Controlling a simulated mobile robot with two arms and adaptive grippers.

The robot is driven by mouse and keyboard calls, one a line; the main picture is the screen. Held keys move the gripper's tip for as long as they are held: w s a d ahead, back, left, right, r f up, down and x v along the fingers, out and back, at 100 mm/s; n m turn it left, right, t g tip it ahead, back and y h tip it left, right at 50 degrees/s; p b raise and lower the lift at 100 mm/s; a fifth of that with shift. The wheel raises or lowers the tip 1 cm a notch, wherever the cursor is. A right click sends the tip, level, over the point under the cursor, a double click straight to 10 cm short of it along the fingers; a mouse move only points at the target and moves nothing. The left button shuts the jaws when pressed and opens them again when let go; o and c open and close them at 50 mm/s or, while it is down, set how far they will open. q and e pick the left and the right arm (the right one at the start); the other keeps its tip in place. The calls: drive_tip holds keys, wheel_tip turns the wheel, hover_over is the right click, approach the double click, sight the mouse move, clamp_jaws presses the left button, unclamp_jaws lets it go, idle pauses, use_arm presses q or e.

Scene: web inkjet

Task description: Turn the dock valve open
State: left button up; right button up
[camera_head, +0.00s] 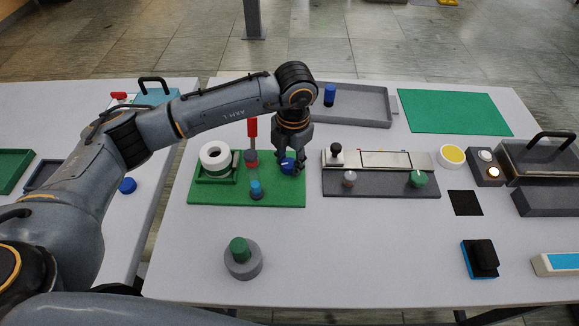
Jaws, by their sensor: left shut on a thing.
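My left gripper (291,166) reaches down from above, shut on a blue knob (287,164) at the right part of the green board (220,196). The knob has a light mark on top, and the fingers partly hide it. It appears to be the dock valve, but I see no label. On the same board are a white roll (215,155) in a green holder, a red upright lever (252,132) and a blue-capped post (256,188). My right gripper is not in view.
Right of the board stands a grey panel (380,186) with a green knob (418,179). A grey tray (358,104) and a green mat (455,111) lie behind. A green-topped grey cylinder (242,258) stands in front. The front middle of the table is clear.

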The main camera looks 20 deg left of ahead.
sight(291, 165)
use_arm(q)
drive_tip(key=shift+m+b, duration=1.45)
drive_tip(key=shift+m, duration=0.15)
drive_tip(key=o, duration=1.2)
drive_tip(key=shift+c, duration=0.2)
drive_tip(key=shift+r, duration=0.1)
wheel_tip(291, 165, up, 12)
drive_tip(key=shift+s+d, duration=0.25)
drive_tip(key=shift+d, duration=0.05)
